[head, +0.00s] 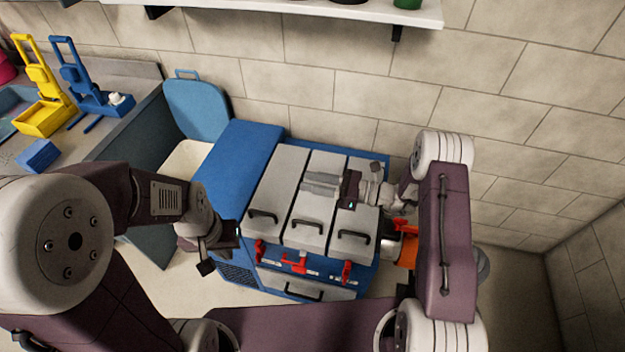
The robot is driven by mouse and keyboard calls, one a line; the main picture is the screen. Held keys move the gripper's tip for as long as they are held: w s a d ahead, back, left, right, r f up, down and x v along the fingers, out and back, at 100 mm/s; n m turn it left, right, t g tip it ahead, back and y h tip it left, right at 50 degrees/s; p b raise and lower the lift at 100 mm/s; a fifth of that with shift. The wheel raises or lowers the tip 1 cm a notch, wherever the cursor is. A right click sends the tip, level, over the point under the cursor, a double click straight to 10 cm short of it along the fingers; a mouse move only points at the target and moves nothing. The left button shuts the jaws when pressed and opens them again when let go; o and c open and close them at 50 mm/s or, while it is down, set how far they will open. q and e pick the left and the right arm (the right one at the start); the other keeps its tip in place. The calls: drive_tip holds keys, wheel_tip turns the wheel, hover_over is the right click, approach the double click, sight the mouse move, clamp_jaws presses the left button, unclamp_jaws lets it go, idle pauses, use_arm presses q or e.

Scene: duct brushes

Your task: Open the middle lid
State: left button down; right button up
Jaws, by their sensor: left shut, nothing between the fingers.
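A blue chest (232,170) has three light grey lids side by side, each with a black handle at its front edge. The middle lid (314,212) lies flat between the left lid (277,188) and the right lid (352,222). Red latches sit on the front below the lids; the middle latch (296,263) looks lower and wider than the upright left latch (260,250) and right latch (347,271). My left gripper (207,267) is shut and empty, left of the chest front. My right gripper (335,187) is over the middle and right lids; its finger opening is unclear.
A grey drawer (305,288) with a black handle is low on the chest front. An orange object (405,250) is partly hidden behind my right arm. A counter at left holds yellow (43,115) and blue (98,98) items. A tiled wall stands behind; a shelf (300,8) is above.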

clamp_jaws()
idle(1.4)
unclamp_jaws()
drive_tip(key=shift+d, duration=0.1)
drive_tip(key=b+v, duration=0.1)
drive_tip(key=v, duration=0.8)
drive_tip(key=shift+b, duration=0.3)
